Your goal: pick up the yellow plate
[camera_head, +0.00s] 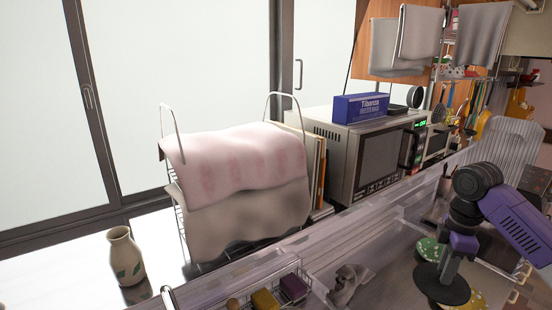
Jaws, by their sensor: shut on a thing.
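My gripper (444,272) is at the lower right, at the lower end of my purple and black arm. It is shut at the edge of a dark round disc (441,289) below it, which looks like a plate in shadow. The fingertips are small and dark here. I cannot make out a clearly yellow plate, and I cannot tell whether the dark disc is the yellow one. A green dotted plate (428,249) shows behind the gripper, and another green and yellowish dotted piece (474,301) shows beside the disc, partly hidden.
A clear-edged counter runs diagonally. A cloth-covered rack (246,205), a vase (126,257) and a microwave (368,160) with a blue box (361,107) stand behind it. A grey crumpled item (348,284) and a wire basket with sponges (265,300) lie left of my gripper.

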